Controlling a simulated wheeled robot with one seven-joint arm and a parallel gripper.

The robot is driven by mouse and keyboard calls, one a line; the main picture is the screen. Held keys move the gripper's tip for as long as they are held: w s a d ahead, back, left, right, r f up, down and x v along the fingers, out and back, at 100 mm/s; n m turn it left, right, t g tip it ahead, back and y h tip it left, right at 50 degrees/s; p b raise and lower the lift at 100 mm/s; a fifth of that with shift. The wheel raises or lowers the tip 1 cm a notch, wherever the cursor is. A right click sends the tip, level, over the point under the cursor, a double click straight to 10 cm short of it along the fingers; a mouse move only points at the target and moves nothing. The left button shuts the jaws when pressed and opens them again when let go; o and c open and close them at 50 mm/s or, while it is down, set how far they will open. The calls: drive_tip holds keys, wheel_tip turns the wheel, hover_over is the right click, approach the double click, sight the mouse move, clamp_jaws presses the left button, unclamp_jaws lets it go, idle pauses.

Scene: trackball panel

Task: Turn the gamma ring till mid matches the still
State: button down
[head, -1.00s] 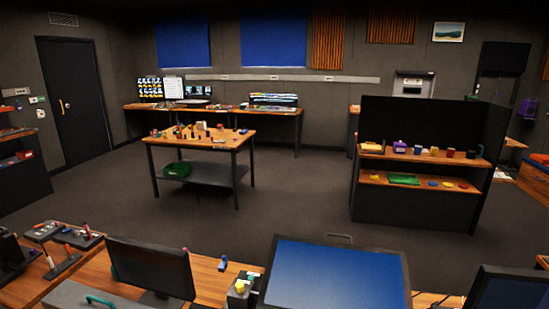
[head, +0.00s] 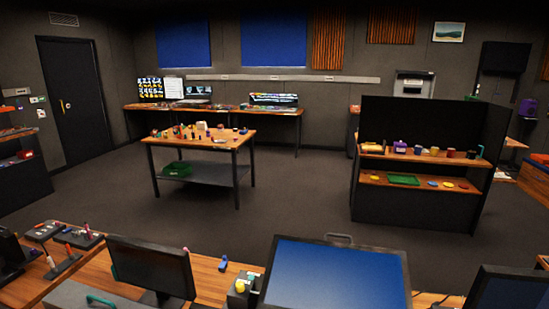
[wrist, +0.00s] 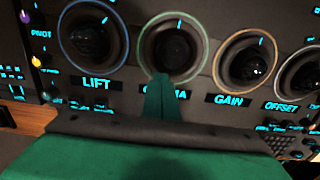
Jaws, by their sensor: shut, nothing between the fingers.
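The gamma ring (wrist: 141,50) is a thin green ring around a dark ball, with a light tick near its top, in the middle of the wrist view. Its label is partly hidden behind my fingers. My gripper (wrist: 163,80) has green fingers shut together and empty. Their tips overlap the ring's lower edge in the picture; I cannot tell whether they touch it. The mid readout and the still cannot be made out in these frames. The gripper is not visible in the head view.
The blue lift ring (wrist: 62,48) is left of gamma; the orange gain ring (wrist: 216,70) and pale offset ring (wrist: 280,76) are right. Small knobs line the panel's left edge. In the head view, a large blue screen (head: 335,275) and a dark monitor (head: 150,268) stand in front.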

drive_tip(key=shift+f, duration=0.1)
idle(0.3)
drive_tip(key=shift+s+d+n, duration=0.15)
drive_tip(key=shift+d+n, duration=0.2)
drive_tip(key=shift+n, duration=0.65)
drive_tip(key=shift+d, duration=0.1)
drive_tip(key=shift+d+n, duration=0.1)
drive_tip(key=shift+n, duration=0.2)
drive_tip(key=shift+s+d+f+n, duration=0.1)
drive_tip(key=shift+d+n, duration=0.05)
drive_tip(key=shift+n, duration=0.55)
